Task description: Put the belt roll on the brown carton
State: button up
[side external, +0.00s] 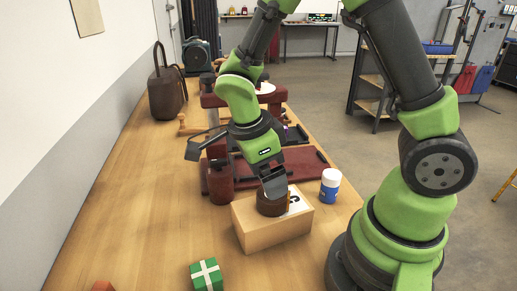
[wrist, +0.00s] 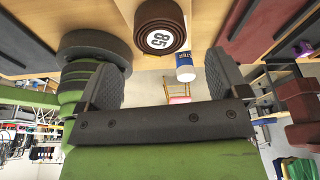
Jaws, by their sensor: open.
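The belt roll (side external: 271,204) is a dark brown coil. It sits on top of the light brown carton (side external: 256,232), close under the fingertips of my gripper (side external: 274,183). In the wrist view, the belt roll (wrist: 160,22) lies beyond the open fingertips of my gripper (wrist: 163,70), with a pale round "85" mark on it. The fingers are wide apart with nothing between them. A white patch with a dark character shows beside the roll on the carton. In the side view the gripper hides part of the roll's top, and I cannot tell whether a finger touches it.
A white and blue bottle (side external: 330,187) stands just right of the carton. A green box with white bands (side external: 206,275) is at the front. The table's left side is mostly clear.

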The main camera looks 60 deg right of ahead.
jog(key=s+a+r+n+t+y, duration=0.1)
jog(key=s+r+n+t, duration=0.3)
jog(key=r+n, duration=0.4)
jog(key=s+a+r+n+t+y, duration=0.1)
jog(key=s+r+n+t+y, duration=0.2)
jog(key=r+n, duration=0.6)
jog(key=s+n+t, duration=0.1)
jog(key=n+t, duration=0.1)
jog(key=n, duration=0.2)
jog(key=shift+s, duration=0.35)
